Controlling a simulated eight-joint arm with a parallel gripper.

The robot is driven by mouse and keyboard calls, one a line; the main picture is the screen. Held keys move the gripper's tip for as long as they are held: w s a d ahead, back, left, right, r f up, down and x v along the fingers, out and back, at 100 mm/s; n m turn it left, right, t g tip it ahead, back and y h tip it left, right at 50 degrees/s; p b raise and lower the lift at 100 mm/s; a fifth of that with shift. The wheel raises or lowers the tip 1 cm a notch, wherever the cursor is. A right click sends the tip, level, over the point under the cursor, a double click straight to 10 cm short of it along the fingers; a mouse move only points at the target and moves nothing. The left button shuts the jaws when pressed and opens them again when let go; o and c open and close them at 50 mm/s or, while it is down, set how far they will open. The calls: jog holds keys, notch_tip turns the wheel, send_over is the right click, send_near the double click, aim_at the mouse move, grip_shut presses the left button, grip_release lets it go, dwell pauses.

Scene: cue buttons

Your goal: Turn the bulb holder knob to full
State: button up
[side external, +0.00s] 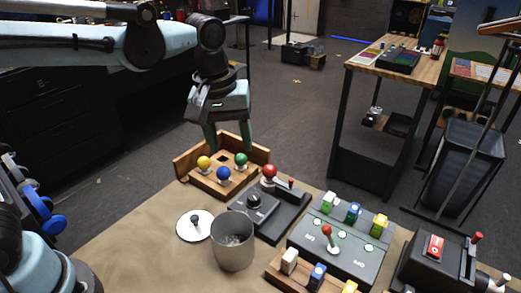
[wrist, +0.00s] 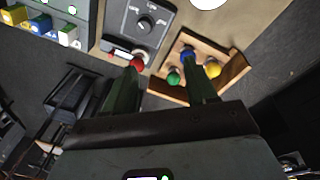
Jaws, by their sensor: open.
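The bulb holder is a dark grey box (side external: 285,212) on the table. A black round knob (side external: 254,199) sits on its top panel, and a red bulb (side external: 268,171) stands at its far end beside a small red-tipped lever (side external: 291,183). The wrist view shows the knob (wrist: 145,23) near the top, with a dial marking around it; its exact setting is too small to read. The red bulb (wrist: 137,63) appears near my left fingertip in that view. My gripper (side external: 228,140) is open and empty, above the back of the wooden bulb tray, apart from the knob.
The wooden tray (side external: 184,168) holds yellow (side external: 204,162), blue (side external: 223,173) and green bulbs (side external: 241,159). A metal pot (side external: 232,243) and white lid (side external: 194,226) stand near the knob. A joystick box (side external: 327,252), coloured blocks and a red-switch box (side external: 433,247) lie right.

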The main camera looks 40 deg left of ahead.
aim_at(254, 196)
jog(key=d+f, duration=0.1)
jog(key=f, duration=0.3)
jog(key=w+d+f+n+g, duration=0.1)
jog(key=f, duration=0.3)
jog(key=w+d+f+n, duration=0.1)
jog(key=d+f, duration=0.1)
jog(key=f, duration=0.3)
jog(key=shift+g, duration=0.3)
jog(key=c, duration=1.1)
jog(key=shift+o, duration=0.2)
